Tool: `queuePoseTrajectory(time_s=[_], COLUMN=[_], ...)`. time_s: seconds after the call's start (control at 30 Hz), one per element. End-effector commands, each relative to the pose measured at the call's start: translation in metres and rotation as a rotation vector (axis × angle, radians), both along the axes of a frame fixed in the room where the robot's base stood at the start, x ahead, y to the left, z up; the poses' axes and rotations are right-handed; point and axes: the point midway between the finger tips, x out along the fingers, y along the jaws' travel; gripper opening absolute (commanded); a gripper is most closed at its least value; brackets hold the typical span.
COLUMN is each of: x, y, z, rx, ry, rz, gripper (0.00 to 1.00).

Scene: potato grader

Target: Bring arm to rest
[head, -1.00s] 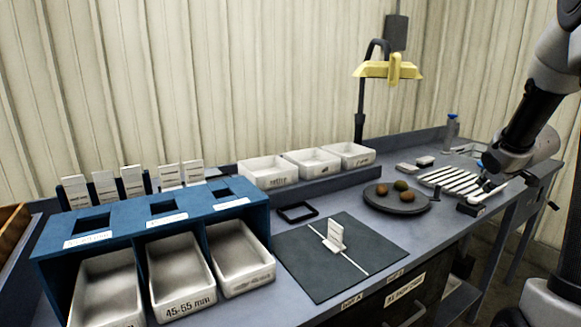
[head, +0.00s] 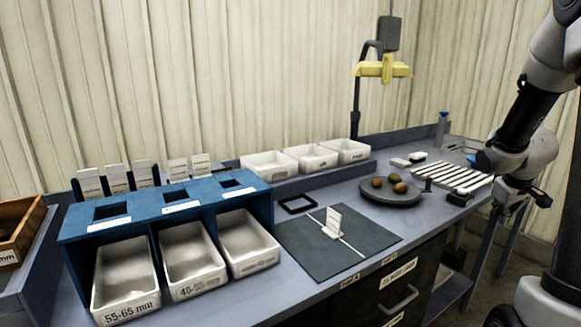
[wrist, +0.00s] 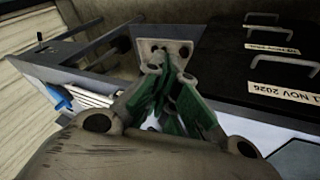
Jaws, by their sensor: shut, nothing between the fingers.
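My arm stands at the right of the head view, bent down beside the bench's right end. My gripper (head: 499,216) hangs below the wrist, dark and small there, in front of the bench's front edge. In the wrist view my gripper (wrist: 168,95) shows green-padded fingers close together, shut with nothing between them. It appears clear of the bench and the drawers.
The bench (head: 300,275) carries a slatted rack (head: 452,177), a round dark plate (head: 391,197) with several potatoes, a dark mat (head: 300,243) and a blue sorter (head: 150,207). Drawers (head: 400,290) lie below; they also show in the wrist view (wrist: 265,45).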

Motion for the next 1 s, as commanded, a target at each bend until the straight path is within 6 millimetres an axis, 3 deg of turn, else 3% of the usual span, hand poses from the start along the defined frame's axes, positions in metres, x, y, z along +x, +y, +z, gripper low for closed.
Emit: queuePoseTrajectory(time_s=[0.17, 0.27, 0.5, 0.6, 0.73, 1.0], x=[-0.058, -0.093, -0.183, -0.213, -0.228, -0.230], y=[0.027, 0.053, 0.147, 0.184, 0.212, 0.229], z=[0.013, 0.027, 0.071, 0.086, 0.104, 0.126], rx=[0.067, 0.114, 0.259, 0.316, 0.350, 0.350], ry=[0.100, 0.144, 0.197, 0.175, 0.088, -0.015], rz=[-0.149, -0.221, -0.310, -0.281, -0.201, -0.094], gripper=[0.00, 0.00, 0.00, 0.00, 0.00, 0.00])
